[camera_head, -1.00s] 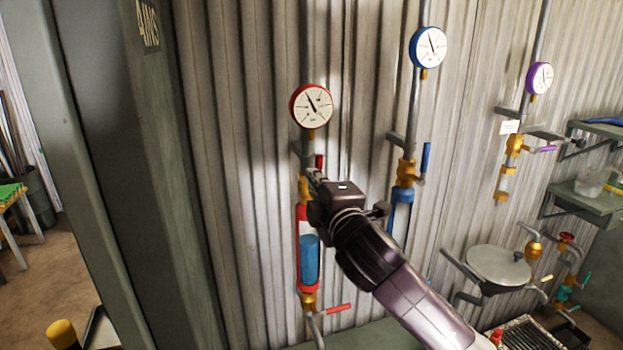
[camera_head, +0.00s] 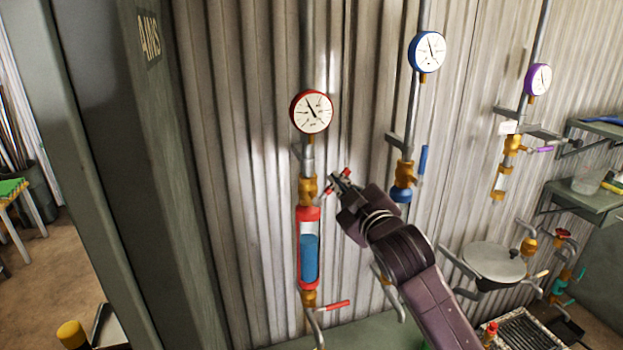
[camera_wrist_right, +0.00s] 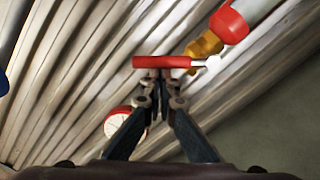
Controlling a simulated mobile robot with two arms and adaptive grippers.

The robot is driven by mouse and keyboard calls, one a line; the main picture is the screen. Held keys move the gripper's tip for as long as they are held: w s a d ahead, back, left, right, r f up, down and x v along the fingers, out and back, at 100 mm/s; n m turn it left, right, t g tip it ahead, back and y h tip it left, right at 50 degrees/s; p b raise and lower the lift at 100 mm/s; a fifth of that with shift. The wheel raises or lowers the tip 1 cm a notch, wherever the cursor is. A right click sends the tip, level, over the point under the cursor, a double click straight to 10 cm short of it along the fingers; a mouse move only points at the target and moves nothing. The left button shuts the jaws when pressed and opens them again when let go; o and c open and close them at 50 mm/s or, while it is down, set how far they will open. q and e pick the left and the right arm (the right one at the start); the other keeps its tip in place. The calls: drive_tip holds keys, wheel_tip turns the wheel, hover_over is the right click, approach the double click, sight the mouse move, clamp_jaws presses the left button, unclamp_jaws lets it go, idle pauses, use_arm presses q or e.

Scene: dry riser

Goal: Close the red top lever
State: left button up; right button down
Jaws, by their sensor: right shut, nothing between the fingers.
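The red top lever (camera_head: 347,171) sits at the upper brass valve (camera_head: 307,190) of the red-gauge riser. It points right and slightly up from the valve, partly hidden by my right gripper (camera_head: 338,179). In the right wrist view the red lever (camera_wrist_right: 150,62) lies across the picture just past the tips of my right gripper (camera_wrist_right: 158,78). The fingers are shut with nothing between them; they are at or very near the lever, and contact is hard to tell. The brass valve (camera_wrist_right: 203,45) shows beside the lever. My left gripper is not in view.
Below the valve is a red-capped sight tube (camera_head: 309,260) with blue liquid and a lower red lever (camera_head: 338,305) pointing right. The red gauge (camera_head: 311,111) is above. A blue-lever riser (camera_head: 423,160) stands to the right. A grey-green post (camera_head: 170,200) is on the left.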

drive_tip(key=shift+w+d+f+m+y+p, duration=0.1)
drive_tip(key=shift+w+d+f+m+p, duration=0.2)
drive_tip(key=shift+d+f+m, duration=0.7)
drive_tip(key=shift+w+d+f+m+y+p, duration=0.1)
drive_tip(key=shift+f+m+p, duration=0.35)
drive_tip(key=shift+m, duration=1.2)
drive_tip(key=shift+w+d+f+m+y+p, duration=0.15)
drive_tip(key=shift+d+f+m+p, duration=0.35)
drive_tip(key=shift+m, duration=0.85)
drive_tip(key=shift+f, duration=0.15)
